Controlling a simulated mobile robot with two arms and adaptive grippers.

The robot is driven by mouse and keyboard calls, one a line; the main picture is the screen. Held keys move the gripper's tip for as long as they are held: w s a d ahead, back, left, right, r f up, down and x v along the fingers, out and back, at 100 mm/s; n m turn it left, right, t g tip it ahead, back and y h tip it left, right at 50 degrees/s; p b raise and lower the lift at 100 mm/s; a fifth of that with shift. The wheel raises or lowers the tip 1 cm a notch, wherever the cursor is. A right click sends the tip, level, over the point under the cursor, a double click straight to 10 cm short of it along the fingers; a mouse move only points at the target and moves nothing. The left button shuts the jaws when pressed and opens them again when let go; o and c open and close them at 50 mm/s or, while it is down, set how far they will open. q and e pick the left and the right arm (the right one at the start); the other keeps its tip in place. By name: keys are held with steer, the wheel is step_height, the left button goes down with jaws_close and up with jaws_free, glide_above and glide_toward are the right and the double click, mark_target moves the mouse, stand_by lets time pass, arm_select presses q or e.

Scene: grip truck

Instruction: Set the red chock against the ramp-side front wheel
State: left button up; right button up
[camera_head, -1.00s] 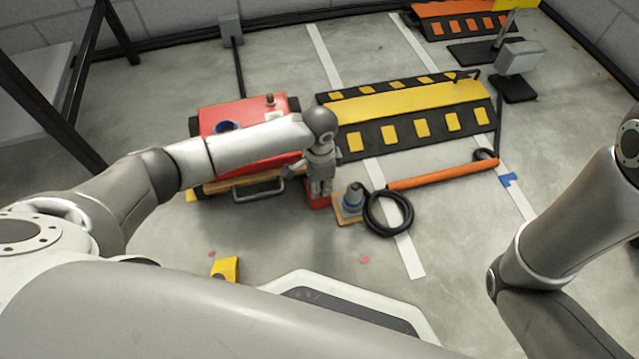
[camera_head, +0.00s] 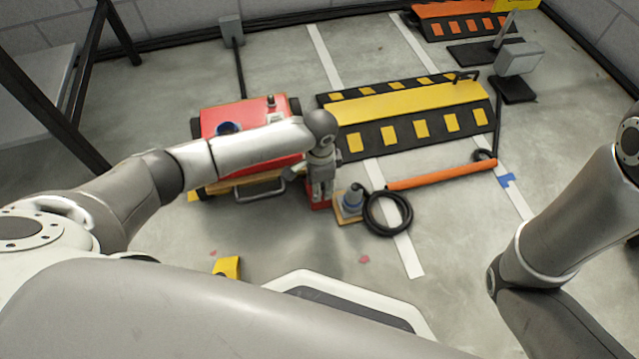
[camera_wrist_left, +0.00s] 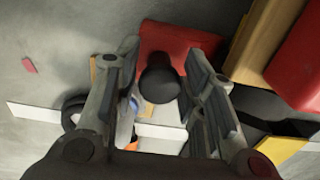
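The red chock (camera_head: 320,203) sits on the floor below my left gripper, near the truck's front right corner. In the left wrist view the red chock (camera_wrist_left: 182,42) shows with its dark round knob (camera_wrist_left: 160,84). My left gripper (camera_head: 322,192) points down over it; in the wrist view its fingers (camera_wrist_left: 163,95) are apart, one each side of the knob, with gaps visible. The red truck (camera_head: 225,118) has a wooden bumper (camera_wrist_left: 262,42). A dark wheel (camera_wrist_left: 262,102) shows beside the bumper, apart from the chock. My arm hides that wheel in the head view. My right gripper is out of view.
The yellow and black ramp (camera_head: 410,105) lies right of the truck. A blue-grey device on a wooden board (camera_head: 350,215) and a coiled black hose (camera_head: 388,214) are close right of the chock. A yellow block (camera_head: 228,266) lies on open floor in front.

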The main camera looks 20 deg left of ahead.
arm_select(q)
steer(key=shift+o, duration=0.3)
step_height(320, 180, up, 12)
stand_by(0.5)
